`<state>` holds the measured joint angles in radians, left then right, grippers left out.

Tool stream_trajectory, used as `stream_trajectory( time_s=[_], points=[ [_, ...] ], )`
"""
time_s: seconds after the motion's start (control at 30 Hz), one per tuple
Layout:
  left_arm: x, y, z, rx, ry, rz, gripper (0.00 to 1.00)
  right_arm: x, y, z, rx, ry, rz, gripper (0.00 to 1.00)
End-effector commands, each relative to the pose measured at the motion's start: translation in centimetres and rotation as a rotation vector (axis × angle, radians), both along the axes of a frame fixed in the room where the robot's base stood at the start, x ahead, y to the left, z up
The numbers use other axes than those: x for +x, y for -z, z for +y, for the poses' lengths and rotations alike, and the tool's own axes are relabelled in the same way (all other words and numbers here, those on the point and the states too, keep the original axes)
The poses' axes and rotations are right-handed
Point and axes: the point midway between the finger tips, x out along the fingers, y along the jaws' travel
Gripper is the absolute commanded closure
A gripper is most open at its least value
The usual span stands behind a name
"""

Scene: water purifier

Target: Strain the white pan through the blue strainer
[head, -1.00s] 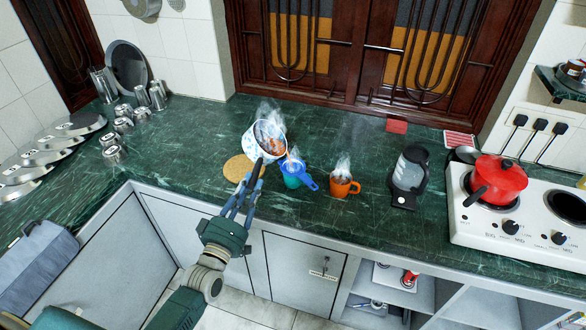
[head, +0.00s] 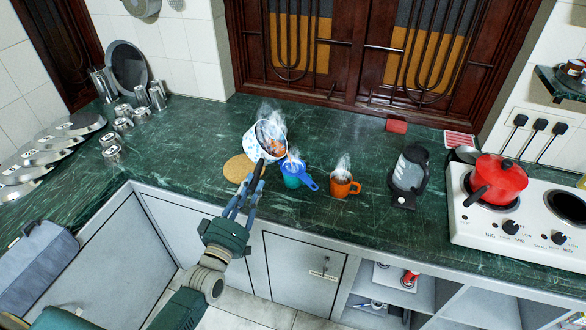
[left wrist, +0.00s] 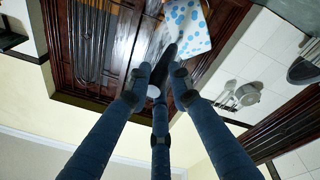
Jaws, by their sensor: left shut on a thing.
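The white pan (head: 252,141) with blue dots is held tilted to the right above the counter, with steaming brown liquid inside. My left gripper (head: 254,186) is shut on its dark handle (head: 260,170). The left wrist view shows the pan (left wrist: 188,28) beyond the gripper (left wrist: 160,85). The blue strainer (head: 298,174) rests on a teal cup (head: 291,182), just right of and below the pan's lip. Steam rises there. Whether liquid is flowing is too small to tell. My right gripper is not in view.
An orange mug (head: 343,184) steams right of the strainer. A cork mat (head: 238,168) lies left of it. A kettle (head: 409,174) and a stove (head: 530,215) with a red pot (head: 498,180) stand further right. Steel cups (head: 113,154) and plates stand left.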

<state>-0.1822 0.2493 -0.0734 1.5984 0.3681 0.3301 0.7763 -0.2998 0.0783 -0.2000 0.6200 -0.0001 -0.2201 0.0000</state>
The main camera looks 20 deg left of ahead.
Motion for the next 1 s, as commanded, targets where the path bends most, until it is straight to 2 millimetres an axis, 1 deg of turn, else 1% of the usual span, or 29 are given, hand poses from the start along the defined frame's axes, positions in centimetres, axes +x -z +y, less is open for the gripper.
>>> stream_trajectory(
  time_s=[0.03, 1.0],
  points=[
    [0.07, -0.38, -0.01, 0.004, -0.001, -0.009, 1.0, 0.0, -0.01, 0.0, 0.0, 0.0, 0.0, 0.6],
    [0.09, -0.39, -0.33, 0.053, -0.004, -0.007, 1.0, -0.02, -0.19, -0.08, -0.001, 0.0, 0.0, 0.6]
  ],
)
